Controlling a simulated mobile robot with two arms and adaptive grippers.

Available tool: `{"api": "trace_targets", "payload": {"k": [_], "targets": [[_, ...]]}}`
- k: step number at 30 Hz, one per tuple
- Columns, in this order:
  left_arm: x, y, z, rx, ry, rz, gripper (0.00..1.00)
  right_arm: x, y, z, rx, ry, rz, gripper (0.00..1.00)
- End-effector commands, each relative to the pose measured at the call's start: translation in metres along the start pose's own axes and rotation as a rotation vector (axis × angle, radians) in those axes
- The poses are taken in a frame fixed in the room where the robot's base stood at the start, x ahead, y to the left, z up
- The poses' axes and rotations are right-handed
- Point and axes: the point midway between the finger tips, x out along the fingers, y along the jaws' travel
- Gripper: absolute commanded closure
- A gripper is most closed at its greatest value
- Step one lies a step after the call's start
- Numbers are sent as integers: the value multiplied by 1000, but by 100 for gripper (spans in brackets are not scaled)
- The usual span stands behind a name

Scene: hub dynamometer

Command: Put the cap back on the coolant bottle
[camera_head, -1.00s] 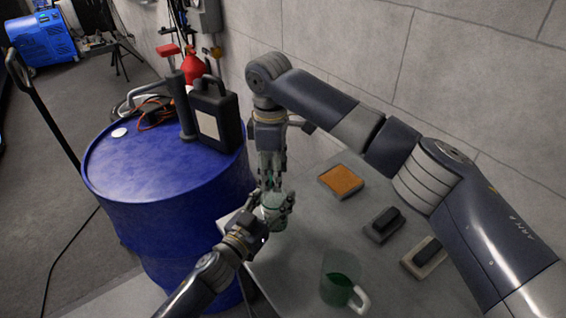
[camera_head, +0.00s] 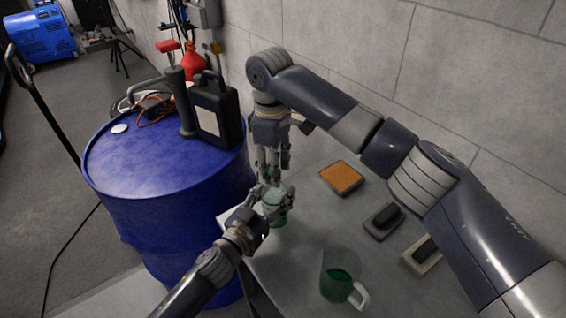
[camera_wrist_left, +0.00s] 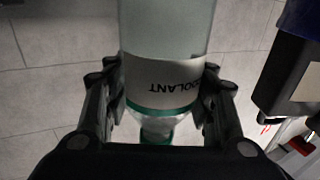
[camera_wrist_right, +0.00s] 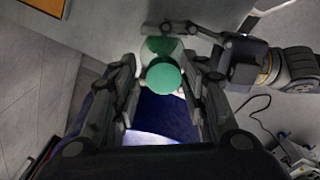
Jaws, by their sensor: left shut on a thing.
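The clear coolant bottle (camera_head: 274,208) stands at the table's near-left end. My left gripper (camera_head: 264,203) is shut around its side; the left wrist view shows the bottle (camera_wrist_left: 165,75) between the fingers, its label upside down in that picture. The green cap (camera_wrist_right: 163,77) shows face-on in the right wrist view, in line with the bottle top. A green part also shows at the bottle's neck (camera_wrist_left: 156,137). My right gripper (camera_wrist_right: 163,95) points down above the bottle, fingers spread either side of the cap with gaps visible. Whether the cap is fully seated cannot be told.
A green-tinted mug (camera_head: 338,284) stands at the table's front. A blue drum (camera_head: 175,190) holding a black jug (camera_head: 214,112) stands left. The grey table (camera_head: 305,235) is clear between them.

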Motion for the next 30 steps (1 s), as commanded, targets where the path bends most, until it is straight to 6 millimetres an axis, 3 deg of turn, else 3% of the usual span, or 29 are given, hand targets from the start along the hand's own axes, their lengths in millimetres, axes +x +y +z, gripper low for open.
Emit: {"api": "trace_targets", "payload": {"k": [10, 14, 24, 30], "targets": [[-1, 0, 3, -3, -6, -1, 100, 0, -1, 0, -4, 0, -3, 48], [-1, 0, 3, -4, -7, -1, 100, -10, -1, -1, -4, 1, -1, 48], [-1, 0, 4, -4, -7, -1, 100, -80, 1, -1, -3, 3, 0, 48], [-1, 0, 4, -4, -7, -1, 100, -110, 2, -1, -2, 2, -2, 48]]}}
